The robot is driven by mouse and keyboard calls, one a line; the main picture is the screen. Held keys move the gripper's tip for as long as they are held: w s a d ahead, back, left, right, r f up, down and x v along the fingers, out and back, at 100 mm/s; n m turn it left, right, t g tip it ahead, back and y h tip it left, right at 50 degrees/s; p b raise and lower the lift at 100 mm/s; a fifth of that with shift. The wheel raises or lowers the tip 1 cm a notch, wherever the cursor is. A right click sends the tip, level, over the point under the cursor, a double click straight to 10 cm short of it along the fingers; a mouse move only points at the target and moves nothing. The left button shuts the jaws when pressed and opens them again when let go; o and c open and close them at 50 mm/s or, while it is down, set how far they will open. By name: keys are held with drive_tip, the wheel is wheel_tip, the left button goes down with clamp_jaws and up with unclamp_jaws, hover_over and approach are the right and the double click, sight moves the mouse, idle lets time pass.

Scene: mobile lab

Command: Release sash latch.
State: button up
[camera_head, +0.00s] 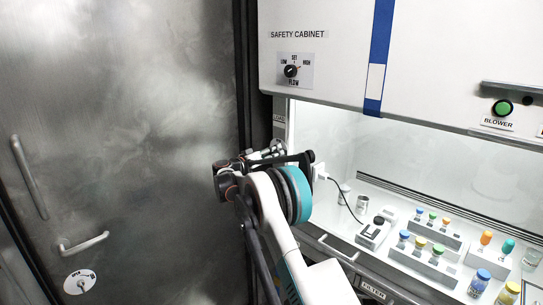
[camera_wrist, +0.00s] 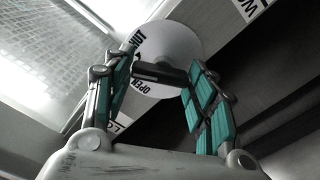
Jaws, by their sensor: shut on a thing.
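In the wrist view the sash latch is a dark bar-shaped lever (camera_wrist: 160,74) in front of a white round plate (camera_wrist: 178,42). The plate carries the words OPEN and, partly covered, what looks like SHUT. My gripper (camera_wrist: 163,79) has its two teal-padded fingers on either side of the lever and is shut on it. The fingers cover parts of the plate. In the head view my gripper (camera_head: 277,152) is at the left edge of the safety cabinet opening, and my arm hides the latch.
The safety cabinet sash (camera_head: 330,65) is raised above a lit work area. Several coloured vials stand in racks (camera_head: 432,232) inside, beside a small device with a cable (camera_head: 374,233). A grey metal door (camera_head: 120,120) with handles is on the left.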

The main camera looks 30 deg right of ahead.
drive_tip(key=n, duration=0.6)
drive_tip(key=n+b, duration=0.1)
drive_tip(key=n, duration=0.4)
drive_tip(key=shift+w+a+n, duration=0.1)
drive_tip(key=shift+w+n, duration=0.1)
drive_tip(key=shift+n, duration=0.2)
idle(0.3)
drive_tip(key=o, duration=1)
drive_tip(key=shift+o, duration=0.2)
drive_tip(key=v, duration=1.2)
drive_tip(key=shift+r, duration=0.15)
